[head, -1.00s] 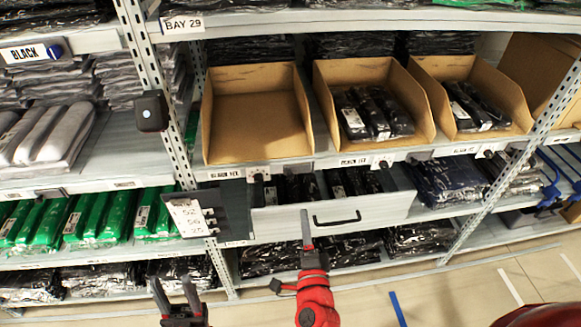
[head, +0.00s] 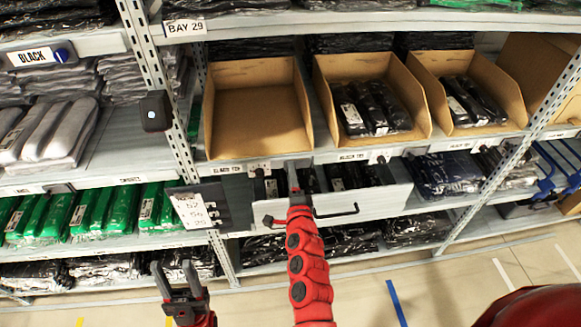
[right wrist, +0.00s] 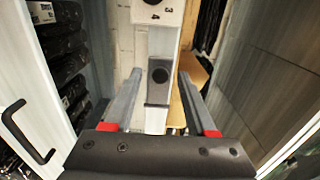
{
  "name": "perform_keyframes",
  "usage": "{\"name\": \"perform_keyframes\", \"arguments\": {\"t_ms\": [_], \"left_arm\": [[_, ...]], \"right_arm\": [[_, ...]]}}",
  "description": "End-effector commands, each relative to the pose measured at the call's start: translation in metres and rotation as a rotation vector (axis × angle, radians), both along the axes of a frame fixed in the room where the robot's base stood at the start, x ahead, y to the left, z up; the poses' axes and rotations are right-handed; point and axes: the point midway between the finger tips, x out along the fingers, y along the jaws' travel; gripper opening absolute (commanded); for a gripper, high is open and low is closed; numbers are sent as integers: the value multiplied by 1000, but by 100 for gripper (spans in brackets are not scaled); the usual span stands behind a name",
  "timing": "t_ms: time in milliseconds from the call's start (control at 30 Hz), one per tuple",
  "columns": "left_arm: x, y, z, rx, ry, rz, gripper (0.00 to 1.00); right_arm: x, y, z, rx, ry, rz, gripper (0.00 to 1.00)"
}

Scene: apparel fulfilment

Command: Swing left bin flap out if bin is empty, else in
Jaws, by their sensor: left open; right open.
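The left bin (head: 258,100) is a cardboard bin on the middle shelf, and its floor is bare. A small pale flap (head: 261,166) with a dark knob sits on the shelf edge below it, partly hidden by my right gripper. In the right wrist view the flap (right wrist: 159,121) with a round dark knob lies between the fingers; I cannot tell whether they touch it. My right gripper (head: 293,178) is open at the shelf edge under the left bin. My left gripper (head: 178,277) is open and empty, low in front of the lower shelves.
Two more cardboard bins (head: 425,128) to the right hold dark packed garments, with similar flaps below. A drawer (head: 385,203) with a black handle stands pulled out under the shelf, close to my right arm. A clipboard (head: 190,210) hangs left of it.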

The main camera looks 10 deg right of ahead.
Motion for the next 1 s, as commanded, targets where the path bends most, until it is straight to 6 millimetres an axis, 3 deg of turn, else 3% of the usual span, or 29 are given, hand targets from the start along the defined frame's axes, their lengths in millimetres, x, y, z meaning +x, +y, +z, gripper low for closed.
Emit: {"name": "perform_keyframes", "arguments": {"t_ms": [200, 567, 867, 900, 1000], "left_arm": [[0, 0, 7, 0, 0, 0, 50], [0, 0, 7, 0, 0, 0, 50], [0, 0, 7, 0, 0, 0, 50], [0, 0, 7, 0, 0, 0, 50], [0, 0, 7, 0, 0, 0, 50]], "right_arm": [[20, 0, 1, -1, -1, 0, 56], [23, 0, 0, 0, -2, -2, 56], [23, 0, 0, 0, -1, -1, 4], [23, 0, 0, 0, -1, -1, 0], [23, 0, 0, 0, -1, -1, 0]]}}
